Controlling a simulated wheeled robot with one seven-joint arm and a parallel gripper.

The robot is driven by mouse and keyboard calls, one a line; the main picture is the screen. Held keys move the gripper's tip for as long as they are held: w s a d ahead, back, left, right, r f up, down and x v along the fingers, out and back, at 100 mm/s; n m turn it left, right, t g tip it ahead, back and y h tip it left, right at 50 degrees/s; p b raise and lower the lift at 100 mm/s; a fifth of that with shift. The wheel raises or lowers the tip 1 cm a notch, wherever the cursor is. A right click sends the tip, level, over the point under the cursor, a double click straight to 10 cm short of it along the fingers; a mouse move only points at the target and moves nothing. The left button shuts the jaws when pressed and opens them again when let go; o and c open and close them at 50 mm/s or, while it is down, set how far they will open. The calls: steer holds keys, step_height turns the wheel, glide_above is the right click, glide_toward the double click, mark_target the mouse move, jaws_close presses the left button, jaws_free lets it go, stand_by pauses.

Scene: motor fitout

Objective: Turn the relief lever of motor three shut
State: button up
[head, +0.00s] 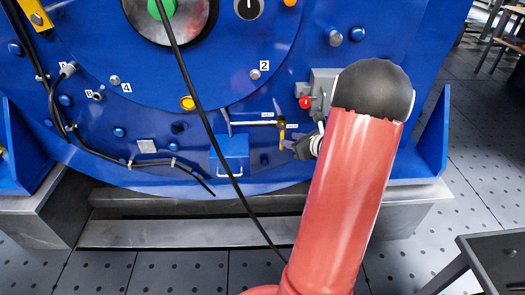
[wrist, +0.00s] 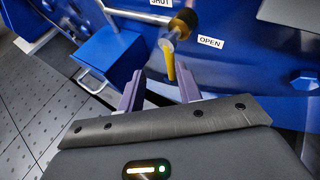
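The relief lever (head: 282,138) is a short yellow handle on a dark pivot at the end of a metal pipe (head: 252,123) on the blue motor housing. In the head view it hangs down from the pivot. In the wrist view the lever (wrist: 169,60) points toward my gripper (wrist: 158,76), with an OPEN label (wrist: 210,42) to its right and a partly cut-off SHUT label at the top edge. My gripper is open; the lever's tip is at the mouth between the purple fingers, nearer the right one. Contact is unclear. In the head view my gripper (head: 303,148) is partly hidden by my arm.
A blue box with a handle (head: 230,153) sits left of the lever; it is also close in the wrist view (wrist: 108,55). A black cable (head: 205,120) hangs across the housing. A grey box with a red knob (head: 305,102) is above my gripper.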

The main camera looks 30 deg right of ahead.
steer(key=shift+m, duration=0.5)
steer(key=x, duration=0.2)
steer(key=d+x, duration=0.1)
steer(key=x, duration=0.2)
steer(key=f+x, duration=0.1)
steer(key=x, duration=0.1)
steer(key=shift+w+d+f, duration=0.15)
steer(key=shift+d, duration=0.1)
jaws_close()
